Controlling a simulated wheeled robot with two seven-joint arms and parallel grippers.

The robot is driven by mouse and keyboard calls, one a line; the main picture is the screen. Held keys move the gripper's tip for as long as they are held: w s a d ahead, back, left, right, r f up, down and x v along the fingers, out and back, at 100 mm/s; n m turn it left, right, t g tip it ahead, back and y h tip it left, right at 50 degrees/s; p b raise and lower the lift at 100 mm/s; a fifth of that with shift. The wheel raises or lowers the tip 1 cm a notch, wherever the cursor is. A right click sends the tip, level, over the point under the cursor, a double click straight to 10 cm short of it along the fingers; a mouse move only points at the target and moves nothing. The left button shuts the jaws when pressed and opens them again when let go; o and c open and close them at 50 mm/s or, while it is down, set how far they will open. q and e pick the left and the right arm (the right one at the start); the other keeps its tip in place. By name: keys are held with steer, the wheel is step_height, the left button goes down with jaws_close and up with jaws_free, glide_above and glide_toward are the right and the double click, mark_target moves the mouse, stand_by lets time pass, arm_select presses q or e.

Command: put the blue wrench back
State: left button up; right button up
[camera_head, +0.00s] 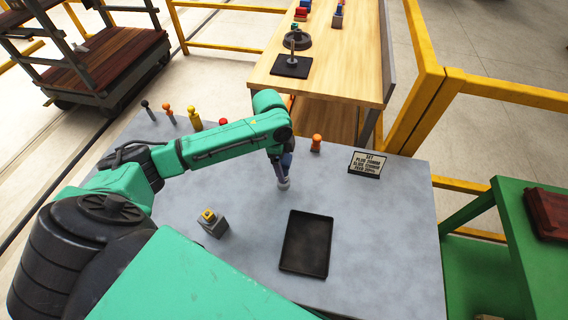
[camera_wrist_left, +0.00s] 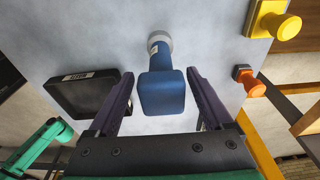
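The blue wrench (camera_wrist_left: 162,92) shows in the left wrist view as a blue block-shaped handle with a round grey end (camera_wrist_left: 160,41) against the grey table top. In the head view its grey end (camera_head: 284,184) shows below my left gripper (camera_head: 285,165). My left gripper's two dark fingers, which also show in the left wrist view (camera_wrist_left: 160,80), stand on either side of the blue handle. A gap shows on both sides, so it looks open around the handle. I cannot tell whether the grey end touches the table. My right gripper is not in view.
A black tray (camera_head: 293,268) lies on the grey table (camera_head: 385,260). A grey block with a yellow top (camera_head: 214,222) stands to its left. A small sign (camera_head: 368,163), an orange knob (camera_head: 316,142) and several more knobs stand along the back. A wooden bench (camera_head: 345,80) stands behind.

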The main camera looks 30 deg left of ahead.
arm_select(q)
steer(key=shift+r, duration=0.1)
steer(key=r, duration=0.4)
steer(key=a+r, duration=0.1)
steer(key=r, duration=0.3)
steer(key=r+b, duration=0.1)
steer(key=r, duration=0.3)
steer(key=shift+s+a, duration=0.2)
steer(key=shift+a, duration=0.2)
